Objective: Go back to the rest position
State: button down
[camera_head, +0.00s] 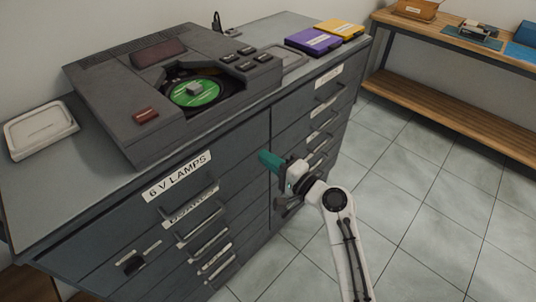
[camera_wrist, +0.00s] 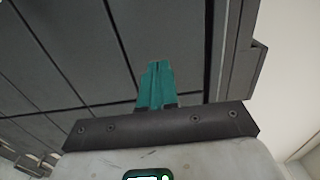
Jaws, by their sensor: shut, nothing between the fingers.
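My gripper (camera_head: 268,160) has teal fingers and is in front of the grey drawer cabinet (camera_head: 130,222), below its top edge. In the wrist view, the teal fingers (camera_wrist: 156,70) are together with nothing between them. Dark cabinet panels lie behind the fingers there. My white arm comes up from the bottom right of the head view. On the cabinet top stands a dark grey disc player (camera_head: 190,85) with a green-labelled disc (camera_head: 195,93) in its round well.
A white tray (camera_head: 40,130) lies at the left of the top. A purple case (camera_head: 313,41) and a yellow case (camera_head: 339,30) lie at the back right. A wooden bench (camera_head: 455,110) stands at the right wall. The tiled floor (camera_head: 420,190) between is clear. Drawer handles stick out near my gripper.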

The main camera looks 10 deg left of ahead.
jog(key=s+d+f+n+g+h, duration=0.35)
jog(key=s+d+f, duration=0.35)
jog(key=s+d, duration=0.25)
jog(key=s+d+f+n+g+h, duration=0.2)
jog(key=s+d+f+h, duration=0.2)
jog(key=s+d+f, duration=0.55)
jog(key=s+d+r+n+g+h, duration=0.1)
jog(key=s+d+g+h, duration=0.1)
jog(key=s+d, duration=0.4)
jog(key=s+d+r+g+h+p, duration=0.1)
jog(key=s+d+h, duration=0.4)
jog(key=s, duration=1)
jog(key=shift+d+r+n+g, duration=0.35)
jog(key=shift+d+r+g, duration=0.3)
jog(key=shift+d, duration=0.45)
jog(key=shift+a+f, duration=0.1)
jog(key=shift+a, duration=0.05)
